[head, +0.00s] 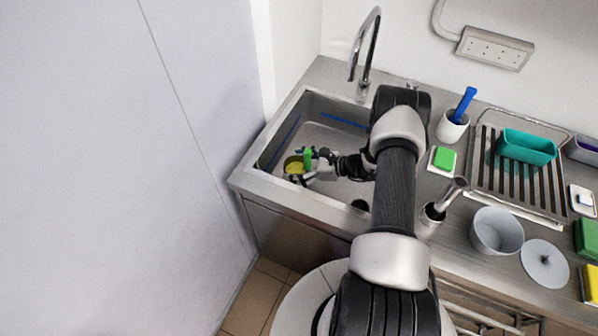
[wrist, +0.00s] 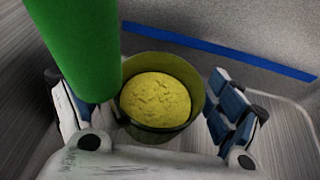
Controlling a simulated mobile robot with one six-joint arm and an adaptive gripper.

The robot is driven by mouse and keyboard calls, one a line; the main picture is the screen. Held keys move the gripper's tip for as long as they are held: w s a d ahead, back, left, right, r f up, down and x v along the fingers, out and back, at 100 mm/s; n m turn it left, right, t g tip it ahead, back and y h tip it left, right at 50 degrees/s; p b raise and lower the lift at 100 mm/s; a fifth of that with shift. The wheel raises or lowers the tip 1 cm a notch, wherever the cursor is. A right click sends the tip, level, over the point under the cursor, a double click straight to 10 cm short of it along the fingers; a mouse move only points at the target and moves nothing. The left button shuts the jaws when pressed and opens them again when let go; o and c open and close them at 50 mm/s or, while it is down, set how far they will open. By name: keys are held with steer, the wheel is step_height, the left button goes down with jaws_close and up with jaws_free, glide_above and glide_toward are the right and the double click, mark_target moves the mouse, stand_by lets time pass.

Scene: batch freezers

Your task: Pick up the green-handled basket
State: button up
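The green-handled basket (head: 292,164) is in the sink, near its left end. In the wrist view it is a round olive basket (wrist: 156,134) with a rough yellow mass inside. Its thick green handle (head: 308,158) stands up beside it; in the wrist view the handle (wrist: 78,45) looms large at upper left and hides part of the left finger. My gripper (head: 310,166) is down in the sink at the basket. In the wrist view its fingers (wrist: 150,108) are wide apart, with the basket showing between them. I cannot tell whether a finger touches the handle.
The sink (head: 335,133) has steel walls around my gripper, with a faucet (head: 366,45) behind. A drying rack (head: 480,180) with a teal tub (head: 527,146), a white cup (head: 452,125) and a grey bucket (head: 497,231) stand on the counter to the right. A wall closes off the left.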

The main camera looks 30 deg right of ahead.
steer(key=c, duration=0.9)
